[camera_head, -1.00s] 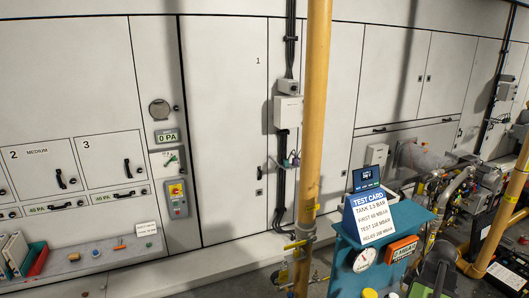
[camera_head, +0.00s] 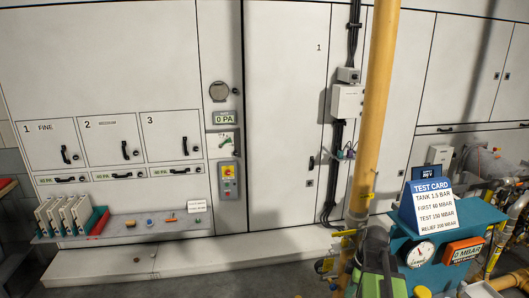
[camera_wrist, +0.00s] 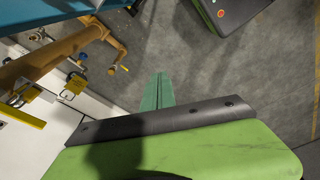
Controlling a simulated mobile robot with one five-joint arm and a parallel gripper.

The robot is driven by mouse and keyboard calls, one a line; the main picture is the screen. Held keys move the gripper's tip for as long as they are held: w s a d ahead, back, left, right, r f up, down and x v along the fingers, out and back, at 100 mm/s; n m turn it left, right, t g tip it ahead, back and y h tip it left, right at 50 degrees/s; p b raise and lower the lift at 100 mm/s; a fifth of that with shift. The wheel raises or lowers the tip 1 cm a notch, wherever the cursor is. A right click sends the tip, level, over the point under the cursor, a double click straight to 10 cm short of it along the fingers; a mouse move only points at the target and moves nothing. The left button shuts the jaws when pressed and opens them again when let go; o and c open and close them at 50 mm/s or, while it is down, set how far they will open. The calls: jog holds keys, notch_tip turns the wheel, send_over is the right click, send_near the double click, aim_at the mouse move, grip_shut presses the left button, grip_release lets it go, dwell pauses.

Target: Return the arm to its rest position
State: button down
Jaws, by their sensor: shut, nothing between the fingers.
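My gripper (camera_wrist: 158,92) shows in the wrist view as a narrow teal-green pair of fingers, closed together with nothing between them. It points over bare grey floor. A wide green piece with a dark bar, part of my own arm, fills the bottom of that view. In the head view, a green and dark part of my arm (camera_head: 380,280) rises at the bottom edge, in front of the foot of the yellow pipe (camera_head: 380,110). The fingertips cannot be made out there.
A blue-green stand (camera_head: 400,250) carries a test card (camera_head: 432,203), a gauge (camera_head: 420,254) and an orange display (camera_head: 463,250), right of my arm. A grey shelf (camera_head: 150,228) with binders runs along the cabinet wall at left. Yellow pipework (camera_wrist: 75,42) shows upper left in the wrist view.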

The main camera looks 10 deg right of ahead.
jog(key=a+f+m+b, duration=0.1)
jog(key=a+m, duration=0.3)
jog(key=a, duration=0.4)
jog(key=a+f+m+h+b, duration=0.1)
jog(key=a+f+m, duration=0.3)
jog(key=a, duration=0.4)
jog(key=w+a+f+m+b, duration=0.1)
jog(key=a+f+m+b, duration=0.1)
jog(key=a, duration=0.6)
jog(key=shift+f+m+g+h+b, duration=0.35)
jog(key=shift+m+b, duration=0.4)
jog(key=shift+m, duration=0.25)
